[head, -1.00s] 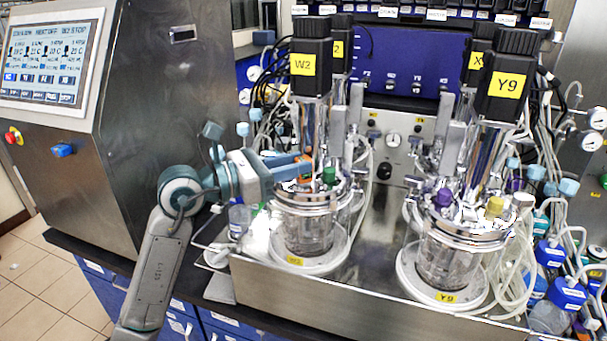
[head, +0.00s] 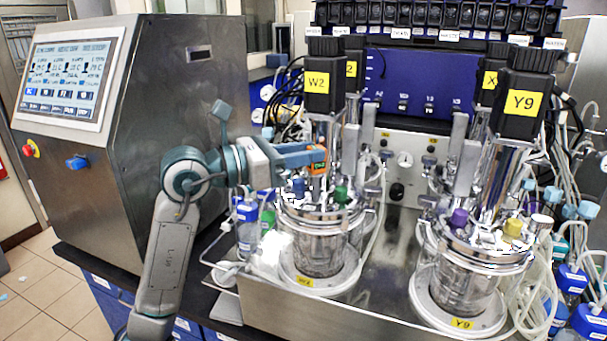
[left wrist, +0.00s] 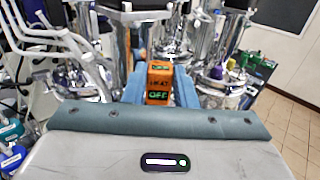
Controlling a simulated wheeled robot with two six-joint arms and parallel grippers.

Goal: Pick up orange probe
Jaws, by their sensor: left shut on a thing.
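The orange probe (head: 318,160) is held at the tips of my left gripper (head: 312,153), above the lid of the W2 vessel. In the left wrist view the probe's orange head (left wrist: 158,82) sits between the two blue fingers, with small green lettering on its dark panels. My left gripper is shut on it, and the arm reaches in from the left. The W2 vessel (head: 318,255) stands below, with a green cap (head: 341,194) on its lid. I cannot tell whether the probe's lower end is clear of the lid. My right gripper is not in view.
The Y9 vessel (head: 465,285) stands to the right, with purple and yellow caps on its lid. The W2 motor (head: 325,85) rises close behind the gripper. Tubing and blue-capped bottles crowd the right side. A steel console (head: 160,120) stands at the left.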

